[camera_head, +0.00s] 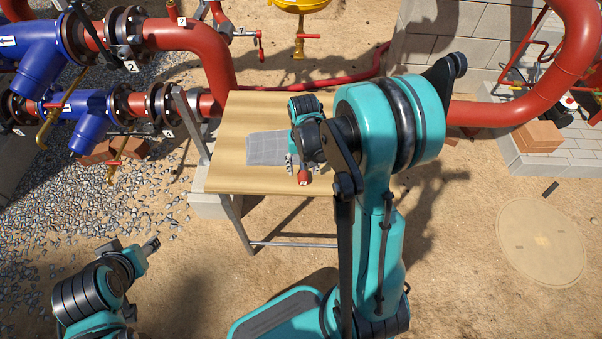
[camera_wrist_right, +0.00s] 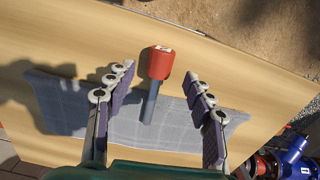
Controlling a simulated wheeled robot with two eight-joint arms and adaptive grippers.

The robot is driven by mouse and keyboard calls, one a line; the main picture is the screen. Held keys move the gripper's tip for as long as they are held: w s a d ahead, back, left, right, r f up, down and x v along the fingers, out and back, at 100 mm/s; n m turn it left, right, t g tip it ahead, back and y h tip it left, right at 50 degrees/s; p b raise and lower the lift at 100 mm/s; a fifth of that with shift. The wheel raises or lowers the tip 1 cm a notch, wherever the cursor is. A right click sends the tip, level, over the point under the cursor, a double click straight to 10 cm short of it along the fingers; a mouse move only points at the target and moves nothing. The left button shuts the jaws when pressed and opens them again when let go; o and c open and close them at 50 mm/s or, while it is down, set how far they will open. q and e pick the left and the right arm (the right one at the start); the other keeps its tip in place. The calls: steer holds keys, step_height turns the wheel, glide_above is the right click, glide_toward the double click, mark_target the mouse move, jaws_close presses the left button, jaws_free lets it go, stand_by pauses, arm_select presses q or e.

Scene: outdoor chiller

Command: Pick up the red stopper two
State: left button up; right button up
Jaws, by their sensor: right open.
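The red stopper (camera_wrist_right: 160,63) has a red head and a grey shaft. In the right wrist view it lies between the two open fingers of my right gripper (camera_wrist_right: 162,85), touching neither as far as I can see. Its shaft points toward the gripper's palm over a grey cloth (camera_wrist_right: 180,128). In the head view the stopper's red head (camera_head: 304,177) shows at the table's front part, just below my right gripper (camera_head: 302,165). My left gripper (camera_head: 152,245) is at the lower left, away from the table; its finger gap is unclear.
The wooden table (camera_head: 240,108) stands on a metal frame; the grey cloth (camera_head: 264,148) lies on it. Red pipes (camera_head: 190,34) and blue fittings (camera_head: 88,103) are at the left and behind. A red pipe (camera_head: 500,113) runs at the right. Sandy ground is open in front.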

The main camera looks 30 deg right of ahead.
mark_target(303, 174)
step_height(303, 174, down, 4)
steer(key=shift+b, duration=0.75)
steer(key=shift+r, duration=0.1)
steer(key=shift+c, duration=1.2)
jaws_close()
steer(key=shift+r+p, duration=0.45)
steer(key=shift+r, duration=0.2)
step_height(303, 174, up, 3)
steer(key=shift+f+p, duration=0.1)
steer(key=shift+p, duration=0.6)
steer(key=s+d+r+p, duration=0.1)
steer(key=s+r+p, duration=0.1)
steer(key=s, duration=0.3)
steer(key=s+d+r+p, duration=0.1)
steer(key=s+r, duration=0.4)
steer(key=s, duration=0.1)
steer(key=shift+s+d+p, duration=0.15)
steer(key=shift+s+p, duration=0.1)
steer(key=shift+p, duration=0.1)
